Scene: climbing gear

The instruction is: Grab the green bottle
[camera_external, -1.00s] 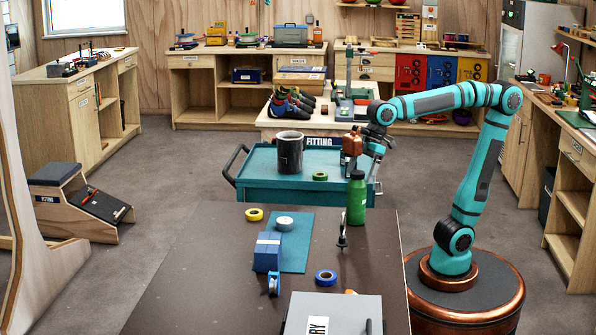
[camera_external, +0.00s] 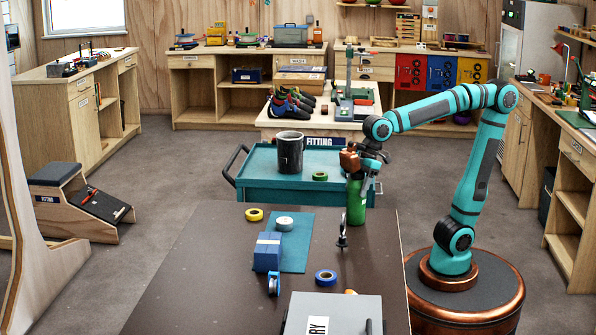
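The green bottle (camera_external: 356,203) stands upright near the far right edge of the dark brown table. My gripper (camera_external: 364,172) is at the bottle's top, reaching in from the right. It overlaps the cap and neck in the picture and hides part of them. Its fingers are small and dark here, so I cannot tell whether they are open or shut, or whether they touch the bottle.
A small dark clamp-like tool (camera_external: 342,234) stands just in front of the bottle. A teal cart (camera_external: 262,188) behind holds a dark mug (camera_external: 290,153) and a green tape roll (camera_external: 320,176). A blue box (camera_external: 267,252) and tape rolls lie to the left.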

